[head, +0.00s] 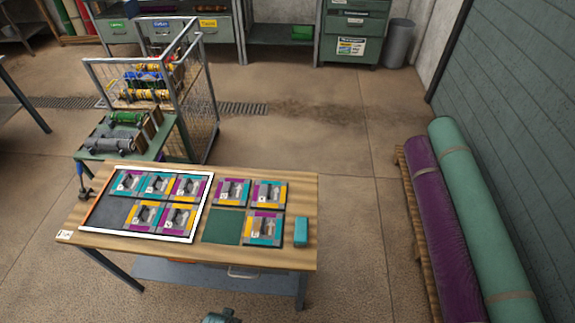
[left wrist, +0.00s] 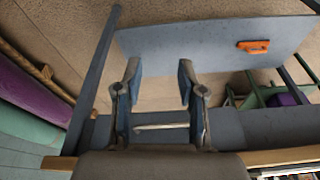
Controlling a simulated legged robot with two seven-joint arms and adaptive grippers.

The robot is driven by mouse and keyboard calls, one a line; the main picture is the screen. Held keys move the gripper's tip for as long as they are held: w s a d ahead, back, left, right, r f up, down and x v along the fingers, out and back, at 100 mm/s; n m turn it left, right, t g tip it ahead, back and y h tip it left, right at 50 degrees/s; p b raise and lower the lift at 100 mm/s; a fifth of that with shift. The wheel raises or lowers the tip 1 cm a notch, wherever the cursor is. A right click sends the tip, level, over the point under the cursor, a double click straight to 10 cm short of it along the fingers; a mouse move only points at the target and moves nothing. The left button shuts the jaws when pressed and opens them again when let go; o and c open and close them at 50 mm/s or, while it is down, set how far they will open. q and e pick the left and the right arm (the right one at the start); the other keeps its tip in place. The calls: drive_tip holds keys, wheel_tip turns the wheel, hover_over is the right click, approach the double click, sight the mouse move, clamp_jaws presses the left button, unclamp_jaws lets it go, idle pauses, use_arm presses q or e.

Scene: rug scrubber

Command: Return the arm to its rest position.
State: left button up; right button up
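My left gripper (left wrist: 158,72) shows in the left wrist view with its two fingers apart and nothing between them. It is beside or under the worktable, with a grey-blue lower shelf (left wrist: 190,50) beyond the fingertips; the exact gap is hard to tell. In the head view neither gripper can be made out. My right gripper is in no view. The wooden worktable (head: 290,187) stands in front of me, with several patterned tiles and a white-framed board (head: 97,216) on top.
A teal block (head: 301,231) sits at the table's right edge. A wire cart (head: 203,115) and a small green table (head: 150,150) stand behind left. Purple (head: 445,235) and teal (head: 480,220) rugs lie right. An orange object (left wrist: 253,46) lies on the shelf. Floor between table and rugs is clear.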

use_arm(q)
drive_tip(key=s+a+f+g, duration=0.1)
drive_tip(key=s+f, duration=0.3)
drive_tip(key=f, duration=0.6)
drive_tip(key=s+f, duration=0.5)
drive_tip(key=f, duration=0.4)
drive_tip(key=s+a+f, duration=0.2)
drive_tip(key=s+f, duration=0.6)
drive_tip(key=s, duration=0.3)
drive_tip(key=shift+s+a+g, duration=0.2)
drive_tip(key=shift+s+g, duration=0.2)
